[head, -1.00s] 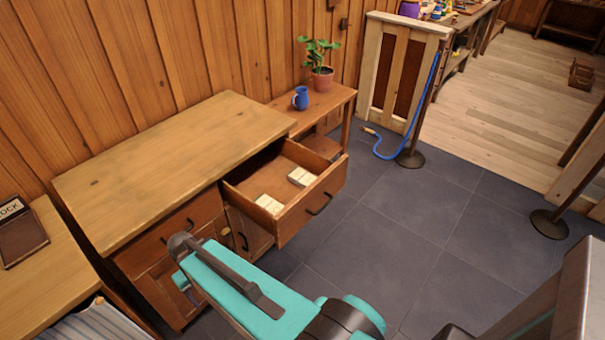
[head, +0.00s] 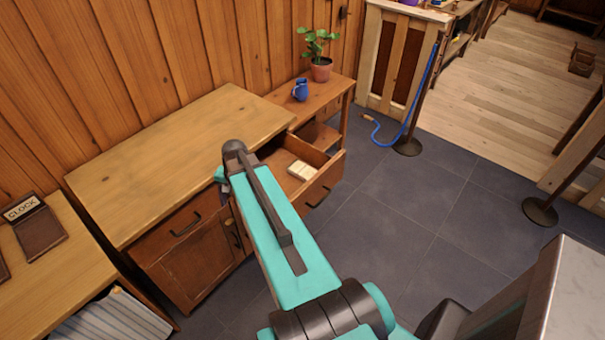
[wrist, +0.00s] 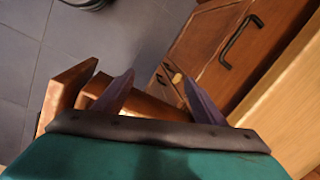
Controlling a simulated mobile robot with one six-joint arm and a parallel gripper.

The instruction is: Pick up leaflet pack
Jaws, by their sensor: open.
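A white leaflet pack (head: 300,169) lies inside the open drawer (head: 318,188) in the head view, towards its right side. A second pack that lay in the drawer's left part is hidden behind my arm. My gripper (wrist: 158,77) shows in the wrist view with its two dark purple fingers apart and nothing between them. In the head view the gripper is mostly hidden behind my arm, near the drawer's left side. In the wrist view the drawer's wooden edge (wrist: 72,88) is at the left, and no leaflet pack is visible.
The wooden cabinet (head: 180,150) stands against the plank wall, with a door below its top. A side table (head: 325,95) beyond holds a blue mug (head: 300,90) and a potted plant (head: 320,62). Open tiled floor (head: 400,215) lies right of the drawer.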

